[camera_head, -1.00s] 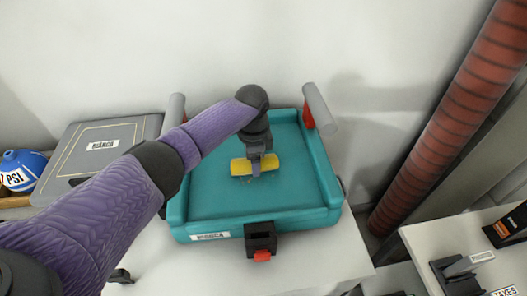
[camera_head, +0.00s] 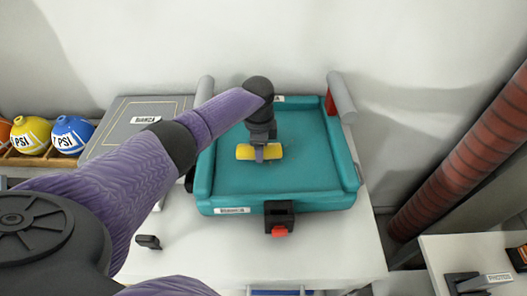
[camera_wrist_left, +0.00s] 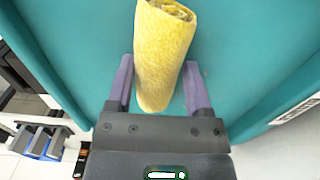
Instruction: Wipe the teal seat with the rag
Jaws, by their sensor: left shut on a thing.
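The teal seat (camera_head: 305,165) is a shallow padded tray shape with raised sides, lying on a white table against the wall. My left gripper (camera_head: 260,151) reaches down over its inner surface, left of the middle. It is shut on the yellow rag (camera_head: 245,152), a rolled cylinder. In the left wrist view the rag (camera_wrist_left: 165,45) lies between the two purple fingers (camera_wrist_left: 158,80), above or against the teal surface; contact is unclear. A tiny speck (camera_wrist_left: 205,73) shows beside the right finger. My right gripper is not in view.
A grey case (camera_head: 130,115) sits left of the seat, with PSI balls (camera_head: 72,134) beyond it. Grey rollers (camera_head: 342,95) stand at the seat's back corners. A black buckle with a red button (camera_head: 279,219) hangs in front. A red column (camera_head: 470,150) rises at right.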

